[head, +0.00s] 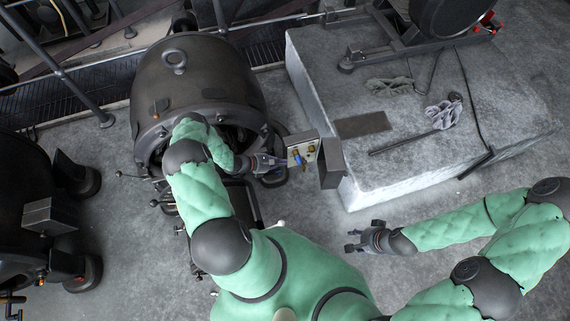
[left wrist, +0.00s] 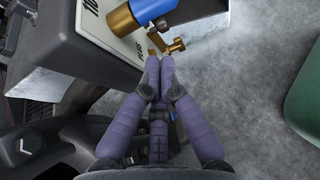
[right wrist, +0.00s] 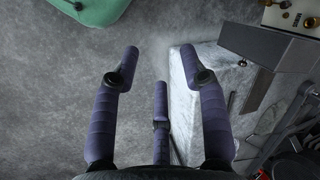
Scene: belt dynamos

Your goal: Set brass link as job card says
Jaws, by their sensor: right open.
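The terminal box (head: 302,151) has a pale face with brass terminals and a blue-capped brass post (left wrist: 165,15); it stands beside the large dark dynamo (head: 195,85). In the left wrist view its face bears partly hidden lettering. My left gripper (head: 284,162) is at the box's left edge. Its fingertips (left wrist: 157,62) are drawn together on a small brass piece, seemingly the brass link (left wrist: 152,52), beside a brass thumbscrew (left wrist: 176,46). The fingers hide most of it. My right gripper (head: 354,241) is open and empty over the floor. I make out no readable job card.
A pale stone block (head: 345,185) on the right carries a dark plate (head: 362,124), a long-handled tool (head: 400,144) and grey gloves (head: 389,86). Another dark machine (head: 25,200) stands at the left. The floor around my right gripper is clear.

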